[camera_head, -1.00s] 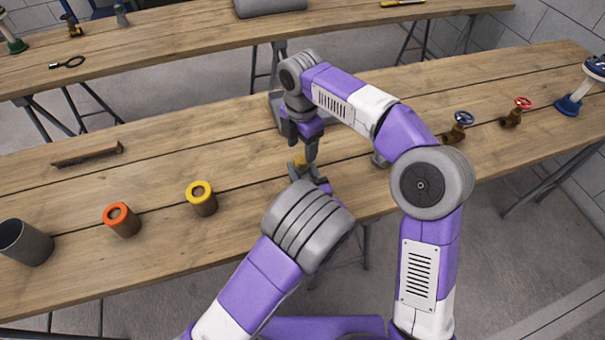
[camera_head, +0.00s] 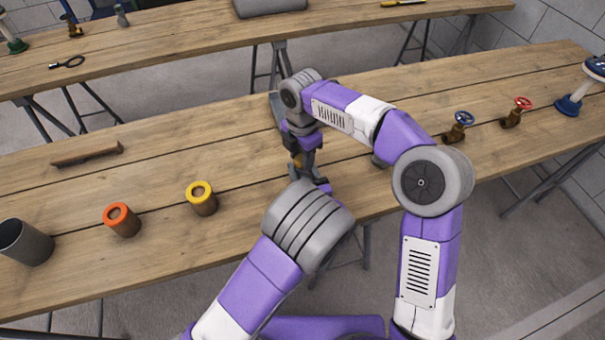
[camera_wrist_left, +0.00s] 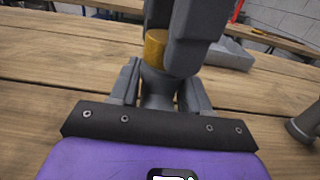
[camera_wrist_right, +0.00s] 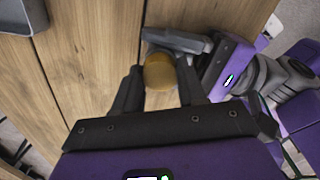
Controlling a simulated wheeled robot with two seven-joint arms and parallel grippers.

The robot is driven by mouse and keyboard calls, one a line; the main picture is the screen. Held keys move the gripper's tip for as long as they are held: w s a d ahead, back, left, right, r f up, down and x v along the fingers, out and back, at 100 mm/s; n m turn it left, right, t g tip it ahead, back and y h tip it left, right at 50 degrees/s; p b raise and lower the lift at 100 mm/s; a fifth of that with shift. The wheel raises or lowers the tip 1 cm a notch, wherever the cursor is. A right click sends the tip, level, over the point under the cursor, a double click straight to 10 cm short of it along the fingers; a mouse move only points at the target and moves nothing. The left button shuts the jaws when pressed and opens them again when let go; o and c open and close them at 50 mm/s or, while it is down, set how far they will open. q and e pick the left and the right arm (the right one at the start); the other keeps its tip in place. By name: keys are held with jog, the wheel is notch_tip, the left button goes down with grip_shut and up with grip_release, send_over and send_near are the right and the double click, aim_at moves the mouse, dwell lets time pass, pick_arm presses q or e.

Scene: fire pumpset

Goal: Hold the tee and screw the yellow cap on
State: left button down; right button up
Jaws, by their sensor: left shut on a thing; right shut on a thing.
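The yellow cap (camera_wrist_left: 156,50) sits upright on top of the grey tee (camera_wrist_left: 158,90) in the left wrist view. They look in contact, but how far the thread is engaged cannot be seen. My left gripper (camera_wrist_left: 157,95) is shut on the tee from its sides. My right gripper (camera_wrist_right: 158,85) is shut on the cap (camera_wrist_right: 159,72) from above.
To the right stand a blue-wheeled valve (camera_head: 458,127) and a red-wheeled valve (camera_head: 514,112). A grey tray (camera_wrist_left: 230,54) lies beyond the grippers.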

jog(key=shift+c, duration=0.4)
jog(key=m, duration=2.4)
jog(key=shift+m, duration=0.3)
jog(key=o, duration=1.2)
jog(key=shift+o, duration=0.2)
notch_tip(320, 180, up, 12)
